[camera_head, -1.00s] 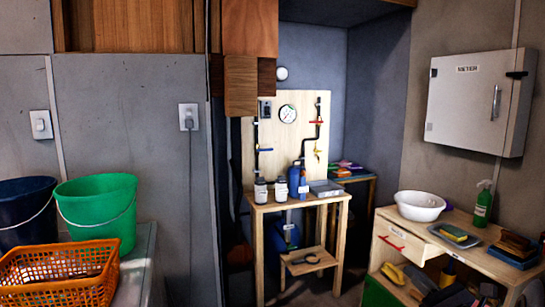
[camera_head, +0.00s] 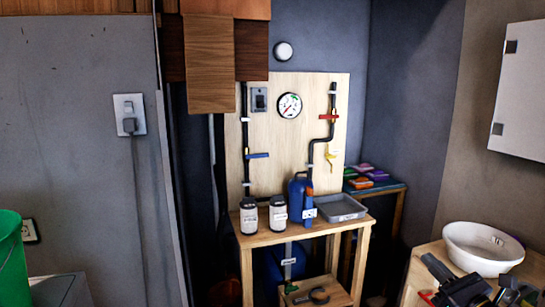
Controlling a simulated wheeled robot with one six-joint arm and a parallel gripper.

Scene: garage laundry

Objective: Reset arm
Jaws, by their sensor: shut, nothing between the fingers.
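My gripper (camera_head: 434,278) shows as a dark, jointed shape at the bottom right, partly cut off by the lower edge. It is shut and holds nothing. It appears in front of the low wooden cabinet, left of and below the white bowl (camera_head: 470,256). It hides part of the cabinet's top and drawer front.
A wooden stand (camera_head: 300,232) holds two labelled bottles (camera_head: 249,216), a blue jug (camera_head: 298,190) and a grey tray (camera_head: 341,208). A gauge board (camera_head: 300,140) stands behind. A green bucket (camera_head: 10,260) is at left, a white wall box (camera_head: 522,95) at right.

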